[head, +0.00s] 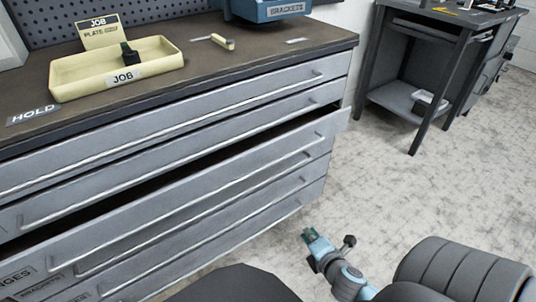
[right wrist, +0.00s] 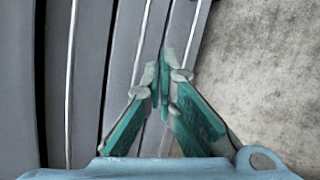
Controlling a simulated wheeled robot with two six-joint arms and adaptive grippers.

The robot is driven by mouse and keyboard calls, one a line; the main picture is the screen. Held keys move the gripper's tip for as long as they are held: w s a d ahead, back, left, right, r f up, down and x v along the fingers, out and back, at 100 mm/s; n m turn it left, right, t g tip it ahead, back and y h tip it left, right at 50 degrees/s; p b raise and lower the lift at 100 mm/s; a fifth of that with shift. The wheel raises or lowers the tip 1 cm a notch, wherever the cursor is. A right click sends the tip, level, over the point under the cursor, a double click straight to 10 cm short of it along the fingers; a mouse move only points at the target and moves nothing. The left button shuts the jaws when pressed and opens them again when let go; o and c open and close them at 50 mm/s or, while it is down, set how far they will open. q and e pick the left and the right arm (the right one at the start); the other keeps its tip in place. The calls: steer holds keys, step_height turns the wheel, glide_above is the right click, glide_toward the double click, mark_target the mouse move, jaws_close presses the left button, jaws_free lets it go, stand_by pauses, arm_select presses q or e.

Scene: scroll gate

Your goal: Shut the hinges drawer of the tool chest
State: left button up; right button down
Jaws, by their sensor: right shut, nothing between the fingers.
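The tool chest (head: 170,115) is grey with several wide drawers with long bar handles. One drawer, the hinges drawer (head: 215,185), stands out from the others, with a dark gap above its front. Its label at the lower left is cut off by the picture edge and reads "NGES". My right gripper (head: 308,234) is to the right of and in front of the chest, apart from the drawer in the head view. In the right wrist view its fingers (right wrist: 163,85) are shut and empty, with drawer fronts behind them. My left gripper is not in view.
On the chest top are a cream tray (head: 70,90) marked JOB with a small dark item inside, a blue brackets bin (head: 262,12) and a small tool (head: 222,41). A dark workbench (head: 420,30) stands at the back right. The floor (head: 430,190) between is clear.

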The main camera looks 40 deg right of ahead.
step_height(320, 180, up, 10)
steer(key=w+a+r+n+t+y, duration=0.1)
steer(key=w+a+n+t, duration=0.2)
steer(key=n, duration=0.6)
steer(key=n+t+y, duration=0.3)
steer(key=n+t, duration=0.1)
steer(key=n, duration=0.4)
glide_toward(249, 154)
steer(key=w+p, duration=0.3)
steer(key=w, duration=0.3)
steer(key=shift+w+r, duration=0.1)
steer(key=shift+r, duration=0.05)
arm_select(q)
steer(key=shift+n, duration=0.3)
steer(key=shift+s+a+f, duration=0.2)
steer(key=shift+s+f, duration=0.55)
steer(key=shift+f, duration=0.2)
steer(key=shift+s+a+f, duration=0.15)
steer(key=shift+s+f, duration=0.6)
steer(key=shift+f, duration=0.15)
arm_select(e)
steer(key=shift+w, duration=0.4)
